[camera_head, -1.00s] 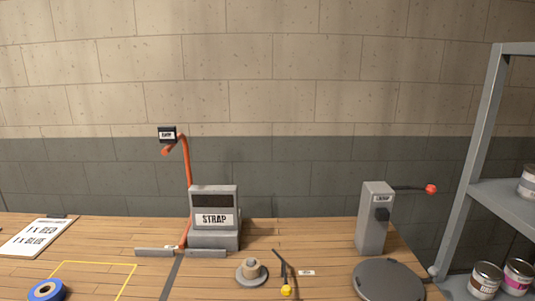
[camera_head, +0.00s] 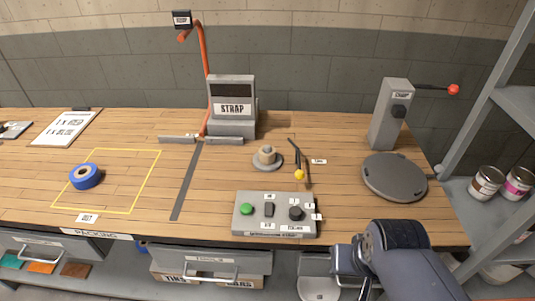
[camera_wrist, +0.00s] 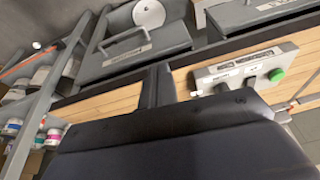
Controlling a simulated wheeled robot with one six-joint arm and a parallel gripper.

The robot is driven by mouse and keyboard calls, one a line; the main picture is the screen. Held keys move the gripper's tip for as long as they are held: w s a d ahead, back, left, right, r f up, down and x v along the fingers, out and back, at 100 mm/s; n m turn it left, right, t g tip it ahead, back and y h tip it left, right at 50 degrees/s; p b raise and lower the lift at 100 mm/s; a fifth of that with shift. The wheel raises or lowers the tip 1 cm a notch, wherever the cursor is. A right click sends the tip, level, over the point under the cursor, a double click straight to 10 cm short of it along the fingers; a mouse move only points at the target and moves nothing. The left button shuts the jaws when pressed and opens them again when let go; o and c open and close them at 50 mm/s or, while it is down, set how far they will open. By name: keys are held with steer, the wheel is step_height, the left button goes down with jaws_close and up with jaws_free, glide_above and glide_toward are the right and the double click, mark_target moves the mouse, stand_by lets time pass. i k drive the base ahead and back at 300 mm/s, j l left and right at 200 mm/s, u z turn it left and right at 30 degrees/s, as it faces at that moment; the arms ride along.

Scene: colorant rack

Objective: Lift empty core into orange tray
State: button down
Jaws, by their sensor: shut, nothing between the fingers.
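A pale, tan core (camera_head: 267,155) stands upright on a round grey holder (camera_head: 268,164) in the middle of the workbench, in the head view. It carries no coloured roll. I cannot make out a clear orange tray; a flat orange piece (camera_head: 41,267) lies on the lower shelf at the bottom left. My arm shows at the lower right of the head view, in front of the bench. My gripper's fingers cannot be made out in either view. In the wrist view a dark link of my arm fills the lower middle.
A control box (camera_head: 275,214) with a green button sits at the bench's front edge, also in the wrist view (camera_wrist: 245,70). A strap machine (camera_head: 233,108), a crimp post (camera_head: 391,115), a round plate (camera_head: 394,177) and a blue roll (camera_head: 85,176) stand around. Drawers (camera_head: 213,262) hang below.

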mark_target(265, 159)
steer(key=i+j+u, duration=0.1)
steer(key=j+u, duration=0.2)
steer(key=i+j+u, duration=0.15)
steer(key=j+u, duration=0.15)
steer(key=i+j+u, duration=0.15)
steer(key=u, duration=0.15)
steer(key=i+j, duration=0.05)
steer(key=j, duration=0.05)
